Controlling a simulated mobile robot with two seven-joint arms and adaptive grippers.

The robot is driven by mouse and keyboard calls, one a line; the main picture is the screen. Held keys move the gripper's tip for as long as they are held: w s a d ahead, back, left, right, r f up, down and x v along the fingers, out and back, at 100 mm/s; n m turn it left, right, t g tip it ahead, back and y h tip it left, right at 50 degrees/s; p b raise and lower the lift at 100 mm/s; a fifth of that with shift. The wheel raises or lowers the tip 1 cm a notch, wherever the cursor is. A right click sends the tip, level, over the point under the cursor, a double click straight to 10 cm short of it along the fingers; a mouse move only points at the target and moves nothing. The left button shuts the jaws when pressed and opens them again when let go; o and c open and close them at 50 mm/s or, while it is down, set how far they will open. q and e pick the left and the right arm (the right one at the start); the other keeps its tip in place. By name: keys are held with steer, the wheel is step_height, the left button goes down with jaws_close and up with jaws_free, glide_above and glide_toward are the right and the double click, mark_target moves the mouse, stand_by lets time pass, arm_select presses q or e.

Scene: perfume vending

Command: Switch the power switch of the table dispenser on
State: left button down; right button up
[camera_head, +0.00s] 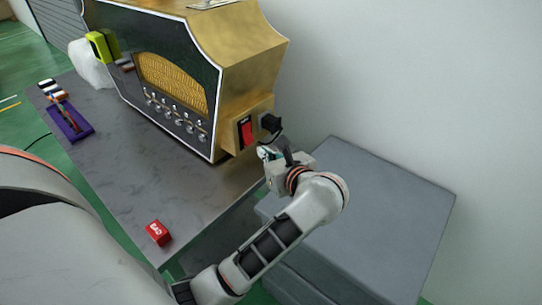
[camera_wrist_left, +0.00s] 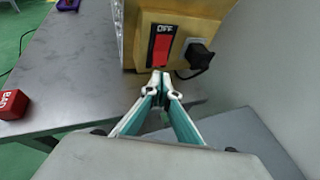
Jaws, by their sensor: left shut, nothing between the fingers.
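The table dispenser (camera_head: 235,85) has a black front panel and a gold side, and it stands on the grey table. Its red power switch (camera_head: 247,131) is low on the gold side. The switch also shows in the left wrist view (camera_wrist_left: 160,48), with the word OFF printed above it. My left gripper (camera_head: 264,153) is just below and to the right of the switch in the head view. In the left wrist view its fingertips (camera_wrist_left: 160,77) are together and empty, just below the switch. I cannot tell whether they touch it. My right gripper is not in view.
A black plug (camera_head: 269,122) with a cable sits beside the switch. A red block (camera_head: 158,232) lies on the grey table (camera_head: 135,160). A purple tray (camera_head: 70,124) is at the left. A grey box (camera_head: 375,205) stands by the wall.

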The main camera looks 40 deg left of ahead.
arm_select(q)
steer(key=b+x, duration=0.1)
steer(key=x, duration=0.1)
steer(key=b+x, duration=0.1)
steer(key=x, duration=0.2)
steer(key=shift+a+f, duration=0.15)
steer(key=shift+f, duration=0.15)
steer(key=shift+w+a+f, duration=0.1)
steer(key=shift+w+a, duration=0.15)
steer(key=shift+a, duration=0.15)
steer(key=shift+w+a, duration=0.1)
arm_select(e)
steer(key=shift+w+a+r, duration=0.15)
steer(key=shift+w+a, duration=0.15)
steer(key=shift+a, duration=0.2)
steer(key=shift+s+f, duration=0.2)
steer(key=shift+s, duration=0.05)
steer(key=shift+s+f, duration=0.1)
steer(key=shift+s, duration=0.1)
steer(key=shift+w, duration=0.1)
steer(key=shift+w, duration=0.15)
